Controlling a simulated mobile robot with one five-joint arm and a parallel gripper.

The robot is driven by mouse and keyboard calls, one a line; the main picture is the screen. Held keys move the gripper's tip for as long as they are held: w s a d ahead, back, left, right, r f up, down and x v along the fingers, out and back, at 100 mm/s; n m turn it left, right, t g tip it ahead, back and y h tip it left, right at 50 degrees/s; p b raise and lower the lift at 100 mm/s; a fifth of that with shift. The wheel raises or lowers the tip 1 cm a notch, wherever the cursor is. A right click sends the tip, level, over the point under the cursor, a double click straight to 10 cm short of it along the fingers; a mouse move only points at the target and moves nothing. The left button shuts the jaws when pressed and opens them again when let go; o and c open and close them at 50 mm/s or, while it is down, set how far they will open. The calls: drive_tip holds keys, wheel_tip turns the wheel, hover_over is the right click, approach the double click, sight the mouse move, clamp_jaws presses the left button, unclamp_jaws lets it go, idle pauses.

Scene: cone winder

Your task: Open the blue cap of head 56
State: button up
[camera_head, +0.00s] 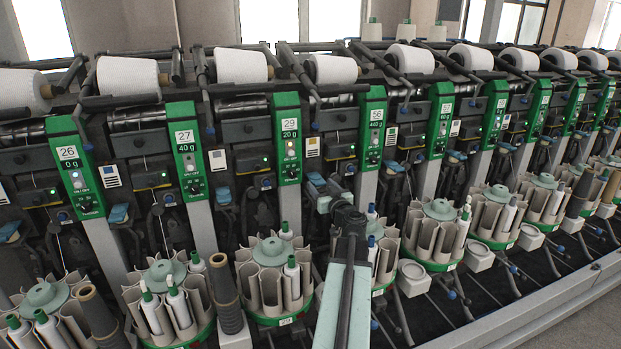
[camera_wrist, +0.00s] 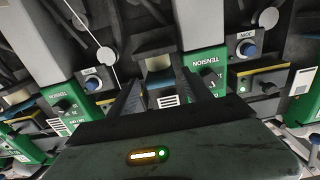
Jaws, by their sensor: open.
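Head 56 carries a green panel (camera_head: 373,125) with a white number label, right of centre in the head view. A blue cap (camera_head: 316,179) shows low on the dark unit left of that panel, just beyond my gripper (camera_head: 322,190). My gripper's jaws hide part of this area. In the wrist view, which is upside down, my gripper (camera_wrist: 162,92) is open, one finger on each side of a small blue surface (camera_wrist: 160,78), apparently the cap. Whether the fingers touch it I cannot tell. Nothing is held.
Panel 29 (camera_head: 289,138) stands to the left and panel 57 (camera_head: 440,120) to the right, each with similar units. A round magazine (camera_head: 272,250) with several tubes stands below on the left. White yarn cones (camera_head: 333,69) line the top. Blue knobs (camera_wrist: 249,49) sit close in the wrist view.

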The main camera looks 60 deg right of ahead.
sight(312, 173)
drive_tip(key=x, duration=0.7)
drive_tip(key=shift+w+d, duration=0.1)
drive_tip(key=shift+w, duration=0.1)
clamp_jaws()
drive_tip(key=shift+s, duration=0.15)
